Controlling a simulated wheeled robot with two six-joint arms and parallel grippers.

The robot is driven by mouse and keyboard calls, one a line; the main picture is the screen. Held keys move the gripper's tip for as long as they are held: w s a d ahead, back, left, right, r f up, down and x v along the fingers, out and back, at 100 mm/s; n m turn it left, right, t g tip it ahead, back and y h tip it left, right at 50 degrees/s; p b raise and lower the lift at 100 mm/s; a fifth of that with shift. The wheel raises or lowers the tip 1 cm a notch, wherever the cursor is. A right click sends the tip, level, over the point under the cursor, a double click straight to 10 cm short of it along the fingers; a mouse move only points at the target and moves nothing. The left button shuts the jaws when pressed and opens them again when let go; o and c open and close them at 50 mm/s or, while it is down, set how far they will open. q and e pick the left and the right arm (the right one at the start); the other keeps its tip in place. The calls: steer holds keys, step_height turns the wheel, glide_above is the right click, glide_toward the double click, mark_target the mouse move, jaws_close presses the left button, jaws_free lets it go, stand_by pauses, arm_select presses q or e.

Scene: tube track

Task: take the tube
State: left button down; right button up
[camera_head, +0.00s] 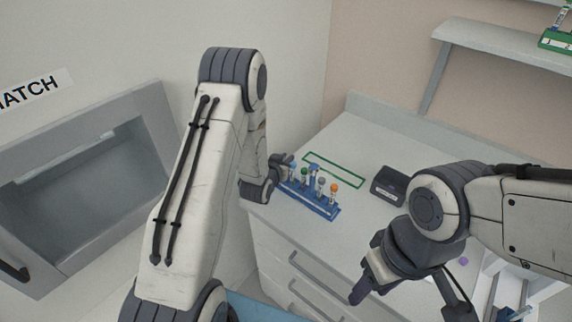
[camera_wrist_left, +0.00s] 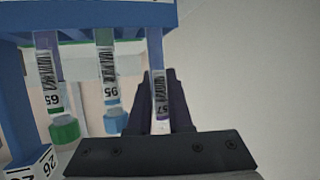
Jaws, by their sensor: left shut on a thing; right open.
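A tube (camera_wrist_left: 159,92) with a white label reading 57 is between the dark fingers of my left gripper (camera_wrist_left: 162,100), which is shut on it in the left wrist view. Its cap is hidden by the gripper. In the head view my left gripper (camera_head: 283,160) is at the left end of a blue tube rack (camera_head: 318,206) on the counter. A green-capped tube (camera_wrist_left: 58,95) and a blue-capped tube (camera_wrist_left: 110,85) are beside the held tube in the left wrist view. My right gripper (camera_head: 408,296) is open and empty, apart from the rack.
A green-outlined rectangle (camera_head: 310,160) lies on the counter behind the rack. A dark device (camera_head: 389,186) stands right of the rack. A grey hatch (camera_head: 85,180) is on the left wall. A shelf (camera_head: 500,40) with a green rack is at upper right.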

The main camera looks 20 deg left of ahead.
arm_select(q)
step_height(320, 180, up, 8)
steer(key=b, duration=0.1)
stand_by(0.4)
